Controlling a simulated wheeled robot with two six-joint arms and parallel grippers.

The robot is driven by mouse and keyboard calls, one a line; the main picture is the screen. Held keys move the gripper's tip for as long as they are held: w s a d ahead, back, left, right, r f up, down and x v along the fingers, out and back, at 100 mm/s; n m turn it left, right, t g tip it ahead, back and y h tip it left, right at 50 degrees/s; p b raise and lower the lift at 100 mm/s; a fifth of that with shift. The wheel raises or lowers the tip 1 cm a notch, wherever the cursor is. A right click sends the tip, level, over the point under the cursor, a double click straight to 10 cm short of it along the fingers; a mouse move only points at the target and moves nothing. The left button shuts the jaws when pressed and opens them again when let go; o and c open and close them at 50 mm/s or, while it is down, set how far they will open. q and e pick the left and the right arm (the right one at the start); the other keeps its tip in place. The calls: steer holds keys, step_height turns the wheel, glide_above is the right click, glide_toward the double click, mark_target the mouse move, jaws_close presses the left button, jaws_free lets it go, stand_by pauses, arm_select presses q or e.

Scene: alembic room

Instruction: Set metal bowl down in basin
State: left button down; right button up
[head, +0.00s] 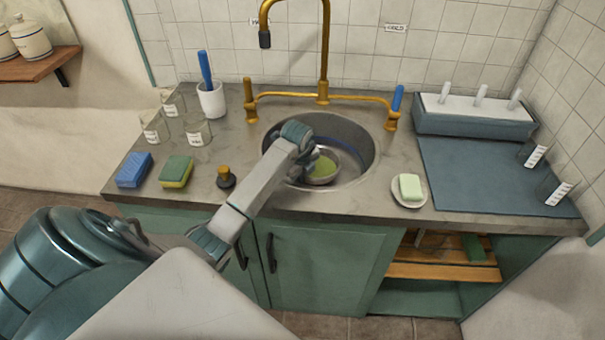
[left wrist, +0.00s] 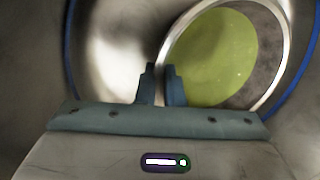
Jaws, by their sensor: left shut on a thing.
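The metal bowl (head: 322,170) with a green inside is in the round basin (head: 355,130) in the head view. My left arm reaches over the basin's front left, and its gripper (head: 308,164) is at the bowl's left side. In the left wrist view, the two dark fingers of my left gripper (left wrist: 160,88) are shut on the rim of the metal bowl (left wrist: 215,60). The basin (left wrist: 105,50) wall with a blue ring surrounds it. I cannot tell whether the bowl's underside touches the basin floor. My right gripper is not in view.
A brass tap (head: 323,60) stands behind the basin. A soap dish (head: 409,190) is to its right, beside a dark mat (head: 480,175) with glasses. A dark stopper (head: 226,178), sponges (head: 176,171), a white cup (head: 211,100) and several glass jars (head: 197,132) are on the left counter.

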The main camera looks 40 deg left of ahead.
arm_select(q)
steer(key=shift+f, duration=0.15)
steer(key=c, duration=1.5)
jaws_free()
steer(key=shift+c, duration=0.2)
steer(key=a+b+v, duration=0.1)
steer(key=v, duration=1.1)
steer(key=shift+d+b, duration=0.3)
steer(key=shift+d, duration=0.25)
steer(key=shift+r, duration=0.25)
